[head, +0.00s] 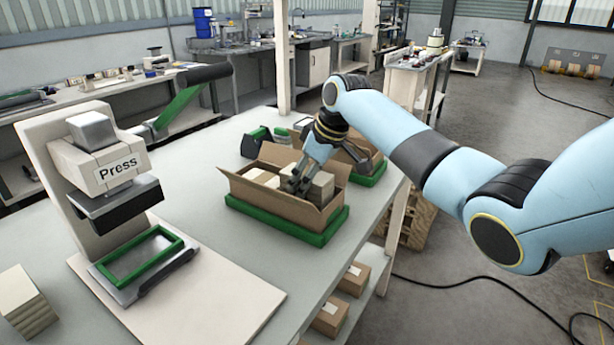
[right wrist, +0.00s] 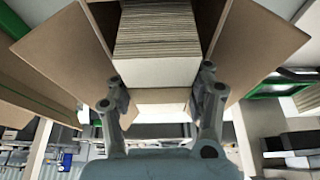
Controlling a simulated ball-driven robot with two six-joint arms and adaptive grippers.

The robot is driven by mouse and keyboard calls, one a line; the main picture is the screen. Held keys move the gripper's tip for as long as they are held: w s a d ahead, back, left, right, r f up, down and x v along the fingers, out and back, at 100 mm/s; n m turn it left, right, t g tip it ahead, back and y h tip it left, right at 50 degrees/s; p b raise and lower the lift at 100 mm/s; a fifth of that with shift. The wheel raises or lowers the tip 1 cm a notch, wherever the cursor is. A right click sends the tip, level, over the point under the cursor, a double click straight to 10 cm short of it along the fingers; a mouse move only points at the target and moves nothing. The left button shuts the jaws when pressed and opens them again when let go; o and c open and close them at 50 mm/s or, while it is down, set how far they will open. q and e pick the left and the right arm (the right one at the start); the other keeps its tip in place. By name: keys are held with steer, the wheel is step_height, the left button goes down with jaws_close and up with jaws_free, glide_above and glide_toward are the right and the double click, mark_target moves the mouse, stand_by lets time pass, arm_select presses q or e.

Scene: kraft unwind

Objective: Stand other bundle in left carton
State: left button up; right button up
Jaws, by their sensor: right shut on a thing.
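The left carton (head: 262,210) is an open brown box in a green tray (head: 325,232) on the table. Pale bundles (head: 255,173) stand inside its left part. My right gripper (head: 296,184) reaches down into this carton, beside a pale bundle (head: 322,187) in its right part. In the right wrist view, the fingers (right wrist: 160,95) are shut on a bundle (right wrist: 156,70) with layered sheet edges, between brown carton flaps. The bundle's lower end and its contact with the carton floor are hidden. My left gripper is out of view.
A second carton (head: 358,148) stands behind, partly covered by my right arm. A press (head: 100,165) with a green frame is at left. A pale stack (head: 24,302) lies at the lower left. The table between press and carton is clear.

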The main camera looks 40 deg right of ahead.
steer(key=o, duration=1.2)
steer(key=shift+f, duration=0.1)
steer(key=shift+o, duration=0.2)
steer(key=v, duration=1.3)
